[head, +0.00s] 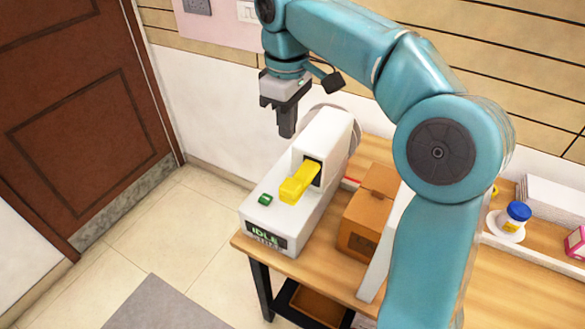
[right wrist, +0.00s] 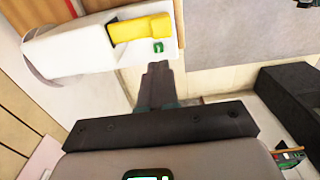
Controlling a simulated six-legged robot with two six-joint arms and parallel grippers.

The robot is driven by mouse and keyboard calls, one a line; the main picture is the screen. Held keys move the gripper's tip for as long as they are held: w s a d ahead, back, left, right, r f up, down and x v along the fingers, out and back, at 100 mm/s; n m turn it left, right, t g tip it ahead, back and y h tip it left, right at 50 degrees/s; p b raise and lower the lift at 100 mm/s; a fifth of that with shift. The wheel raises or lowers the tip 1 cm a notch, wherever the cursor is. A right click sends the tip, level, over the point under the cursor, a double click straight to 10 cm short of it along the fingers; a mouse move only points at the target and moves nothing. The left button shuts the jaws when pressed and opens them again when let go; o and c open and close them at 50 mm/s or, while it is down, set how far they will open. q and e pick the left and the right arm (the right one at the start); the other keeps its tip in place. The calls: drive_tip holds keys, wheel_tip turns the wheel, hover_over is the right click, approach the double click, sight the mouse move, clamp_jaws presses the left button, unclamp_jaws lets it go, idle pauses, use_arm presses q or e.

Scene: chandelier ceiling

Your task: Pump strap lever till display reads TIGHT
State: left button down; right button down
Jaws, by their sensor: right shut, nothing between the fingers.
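The strapping machine (head: 322,150) is a white box on the left end of a wooden table. Its yellow lever (head: 300,181) sticks out of a dark slot in the raised housing. A green button (head: 265,199) sits on its top, and the display (head: 264,237) on its front reads IDLE. My right gripper (head: 286,133) points down, shut and empty, behind and left of the lever, apart from it. In the right wrist view the yellow lever (right wrist: 140,28) and green button (right wrist: 158,47) lie beyond the shut fingers (right wrist: 157,72). My left gripper is not in view.
A cardboard box (head: 368,207) stands right of the machine on the wooden table (head: 510,287). A blue-capped bottle (head: 516,216) stands on the right. My right arm crosses above the table. A brown door (head: 75,110) and open floor lie left.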

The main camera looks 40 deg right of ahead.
sight(292, 183)
drive_tip(key=shift+s+d+r, duration=0.25)
drive_tip(key=shift+s+r, duration=0.2)
drive_tip(key=shift+r, duration=0.25)
drive_tip(key=shift+f, duration=0.1)
wheel_tip(292, 183, down, 14)
drive_tip(key=shift+b, duration=0.8)
